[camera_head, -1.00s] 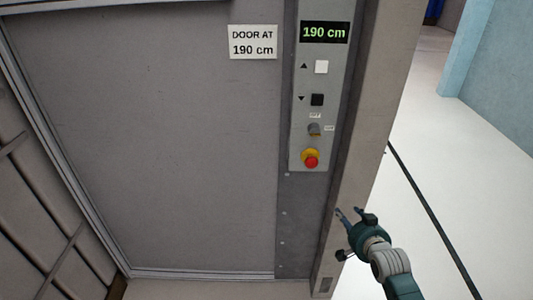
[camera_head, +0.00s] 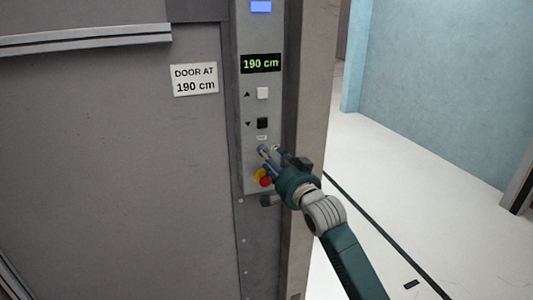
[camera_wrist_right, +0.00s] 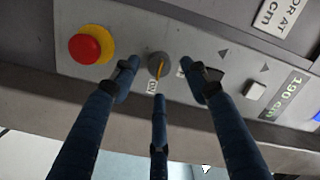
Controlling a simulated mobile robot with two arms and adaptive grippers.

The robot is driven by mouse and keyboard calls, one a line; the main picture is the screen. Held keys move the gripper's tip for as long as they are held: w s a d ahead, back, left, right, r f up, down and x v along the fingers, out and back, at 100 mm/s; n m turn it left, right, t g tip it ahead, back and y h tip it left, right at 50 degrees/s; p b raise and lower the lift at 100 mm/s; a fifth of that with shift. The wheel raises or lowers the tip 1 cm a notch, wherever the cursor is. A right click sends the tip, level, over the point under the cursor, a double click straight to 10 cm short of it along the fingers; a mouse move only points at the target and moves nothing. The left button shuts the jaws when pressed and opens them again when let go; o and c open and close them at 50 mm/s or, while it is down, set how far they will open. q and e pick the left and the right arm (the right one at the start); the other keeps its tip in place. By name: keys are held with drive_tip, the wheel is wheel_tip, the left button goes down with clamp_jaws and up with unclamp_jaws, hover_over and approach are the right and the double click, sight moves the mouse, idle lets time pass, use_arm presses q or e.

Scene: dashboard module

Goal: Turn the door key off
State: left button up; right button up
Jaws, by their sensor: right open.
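The key switch (camera_wrist_right: 158,65) is a round grey knob with a yellow-orange mark, set in the grey control panel (camera_head: 245,165). An ON label (camera_wrist_right: 152,87) sits just below it in the wrist view. My right gripper (camera_head: 270,154) is open in front of the panel, below the black button. In the wrist view its fingertips spread around the switch, one on either side and one below. I cannot tell whether they touch it. In the head view the fingers hide the switch. My left gripper is not in view.
A red emergency button on a yellow base (camera_wrist_right: 90,45) is close beside the fingers. White (camera_head: 263,93) and black (camera_head: 262,123) buttons and a 190 cm display (camera_head: 261,63) are above on the panel. The grey door (camera_head: 120,160) lies left; open floor lies right.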

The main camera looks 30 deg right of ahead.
drive_tip(key=shift+w+d, duration=0.15)
drive_tip(key=shift+w, duration=0.65)
drive_tip(key=shift+w+d, duration=0.15)
drive_tip(key=shift+w, duration=0.6)
drive_tip(key=shift+c, duration=0.3)
clamp_jaws()
